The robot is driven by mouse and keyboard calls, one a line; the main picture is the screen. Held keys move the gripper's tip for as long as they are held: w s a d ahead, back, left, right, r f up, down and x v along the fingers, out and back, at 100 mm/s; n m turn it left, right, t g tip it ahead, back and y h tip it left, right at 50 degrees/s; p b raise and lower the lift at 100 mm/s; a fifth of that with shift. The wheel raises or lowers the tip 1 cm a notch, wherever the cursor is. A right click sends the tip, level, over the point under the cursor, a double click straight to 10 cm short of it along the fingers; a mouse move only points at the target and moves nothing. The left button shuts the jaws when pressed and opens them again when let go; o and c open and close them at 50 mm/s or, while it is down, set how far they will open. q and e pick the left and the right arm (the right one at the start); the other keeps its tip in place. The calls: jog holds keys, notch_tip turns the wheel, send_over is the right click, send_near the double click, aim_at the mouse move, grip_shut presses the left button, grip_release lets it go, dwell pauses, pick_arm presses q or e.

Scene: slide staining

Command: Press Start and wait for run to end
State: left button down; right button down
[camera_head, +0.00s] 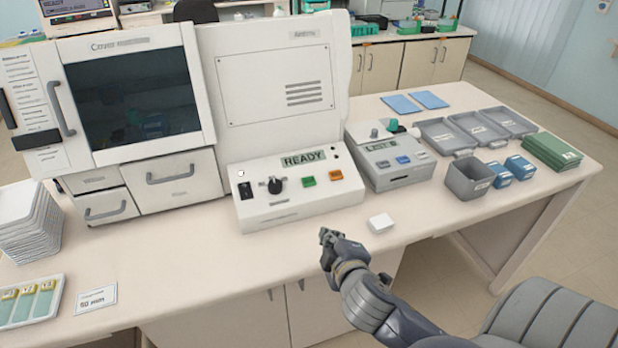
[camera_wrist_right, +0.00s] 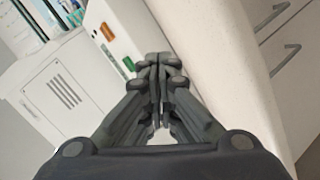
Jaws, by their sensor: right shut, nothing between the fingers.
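The staining machine (camera_head: 262,75) stands at the back of the bench with its dark-windowed cover down. The green button also shows in the right wrist view (camera_wrist_right: 128,64), beyond the fingertips. My right gripper (camera_head: 327,236) is shut and empty, in front of the panel near the bench's front edge, apart from the buttons. In the right wrist view its fingers (camera_wrist_right: 158,62) meet. My left gripper is not in view.
A small white block (camera_head: 381,223) lies right of my gripper. A grey device (camera_head: 390,160), grey trays (camera_head: 450,133), a grey bin (camera_head: 468,178) and green folders (camera_head: 552,151) stand to the right. White trays (camera_head: 28,222) are stacked at left.

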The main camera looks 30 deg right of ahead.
jog(key=w+a+r+n+t+y, duration=0.1)
jog(key=w+r+n+t+y, duration=0.1)
jog(key=w+r+n+t, duration=0.35)
jog(key=w+r+n+t+y, duration=0.1)
jog(key=w+r+n+t, duration=0.15)
jog(key=r+n, duration=0.45)
jog(key=w+a+r+n+g+y, duration=0.25)
jog(key=a+r+n+y, duration=0.35)
jog(key=n+y, duration=0.85)
jog(key=w+d+f+n+g+h, duration=0.3)
jog(key=d+f+n+g+h, duration=0.2)
jog(key=n, duration=1.1)
jog(key=d+f+h, duration=0.1)
jog(key=d+h, duration=0.2)
jog(key=d, duration=0.3)
jog(key=shift+w+d+g+h, duration=0.2)
jog(key=shift+d+g+h, duration=0.05)
jog(key=shift+g+h, duration=0.1)
